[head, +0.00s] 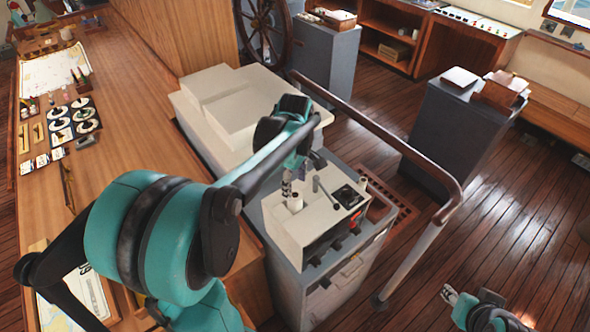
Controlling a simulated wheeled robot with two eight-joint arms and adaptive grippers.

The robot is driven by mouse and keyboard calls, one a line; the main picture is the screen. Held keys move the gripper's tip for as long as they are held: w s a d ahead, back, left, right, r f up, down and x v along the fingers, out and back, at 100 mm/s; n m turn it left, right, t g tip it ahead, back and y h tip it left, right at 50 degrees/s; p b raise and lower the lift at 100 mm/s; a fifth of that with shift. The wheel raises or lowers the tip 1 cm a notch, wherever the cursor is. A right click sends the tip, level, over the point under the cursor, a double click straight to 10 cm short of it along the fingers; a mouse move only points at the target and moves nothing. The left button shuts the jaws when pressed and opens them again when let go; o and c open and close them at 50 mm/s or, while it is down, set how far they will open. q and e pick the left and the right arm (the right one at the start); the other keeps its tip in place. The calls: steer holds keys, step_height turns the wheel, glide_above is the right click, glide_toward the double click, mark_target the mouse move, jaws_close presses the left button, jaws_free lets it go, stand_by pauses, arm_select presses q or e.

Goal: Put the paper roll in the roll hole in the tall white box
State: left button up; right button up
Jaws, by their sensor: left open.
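A small white cylinder that looks like the paper roll (295,204) stands on the white-topped console (288,228), near its left rear corner. My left gripper (294,183) points down right above it, its fingers open; whether they touch the roll I cannot tell. My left arm crosses the view and hides part of the scene behind it. The roll hole cannot be made out. Which part is the tall white box is unclear; the console's white upper box is the nearest fit. My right gripper (450,295) is low at the right, over the floor, too small to judge.
A lever (324,190) and a dark round device (347,195) sit on the console beside the roll. A larger white cabinet (228,104) stands behind. A wooden handrail (390,138) curves around on the right. A long wooden counter (130,100) lies left. Floor is clear at right.

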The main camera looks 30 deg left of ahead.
arm_select(q)
step_height(320, 180, up, 6)
steer(key=s+d+f+m+t, duration=0.3)
steer(key=s+d+m+t, duration=0.4)
steer(key=m, duration=1.1)
steer(key=s+d, duration=0.3)
steer(key=s, duration=0.1)
steer(key=shift+d+f, duration=0.35)
